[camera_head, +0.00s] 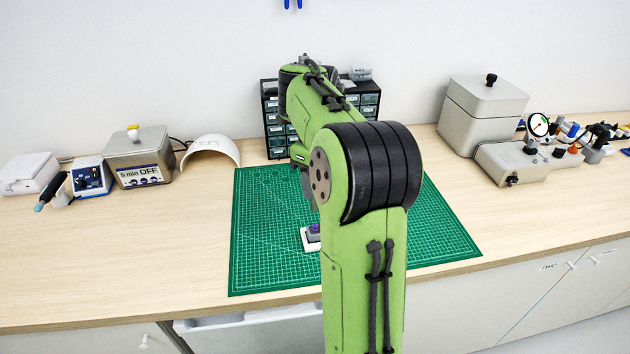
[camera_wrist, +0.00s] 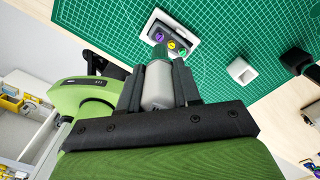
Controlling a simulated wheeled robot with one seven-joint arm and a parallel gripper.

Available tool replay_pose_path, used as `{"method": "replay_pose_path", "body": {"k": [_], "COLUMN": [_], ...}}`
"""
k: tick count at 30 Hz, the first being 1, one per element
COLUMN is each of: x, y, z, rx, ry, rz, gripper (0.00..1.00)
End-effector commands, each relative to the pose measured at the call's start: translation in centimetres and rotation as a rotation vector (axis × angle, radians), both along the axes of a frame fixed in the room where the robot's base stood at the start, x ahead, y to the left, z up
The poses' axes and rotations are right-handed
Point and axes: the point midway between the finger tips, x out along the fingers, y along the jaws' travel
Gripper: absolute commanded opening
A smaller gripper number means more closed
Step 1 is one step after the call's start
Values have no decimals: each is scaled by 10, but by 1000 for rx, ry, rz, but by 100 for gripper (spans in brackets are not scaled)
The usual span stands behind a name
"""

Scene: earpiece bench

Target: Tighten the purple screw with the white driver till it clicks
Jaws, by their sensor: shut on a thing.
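In the wrist view, my gripper (camera_wrist: 158,82) is shut on a whitish-grey driver (camera_wrist: 157,95), with one dark finger on each side of its body. The driver's far end points toward a small grey block on a white base (camera_wrist: 188,22). The block carries the purple screw (camera_wrist: 173,45), with yellow and green spots beside it. I cannot tell whether the driver's tip touches anything.
The block stands on a green cutting mat (camera_head: 265,215). A white holder with a dark hole (camera_wrist: 242,70) and a black block (camera_wrist: 297,61) stand right of it. Drawers (camera_head: 272,130) stand behind; a grey box (camera_head: 483,112) and gauge unit (camera_head: 520,163) stand right.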

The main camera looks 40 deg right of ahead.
Motion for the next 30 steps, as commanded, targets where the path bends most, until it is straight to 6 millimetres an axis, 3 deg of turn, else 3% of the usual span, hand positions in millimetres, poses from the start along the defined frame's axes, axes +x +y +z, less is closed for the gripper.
{"method": "replay_pose_path", "body": {"k": [1, 15, 30], "x": [0, 0, 0], "y": [0, 1, 0], "z": [-11, -53, -54], "rx": [1, 2, 1], "ry": [1, 1, 1], "rz": [-1, -4, -5], "gripper": [0, 0, 0]}}
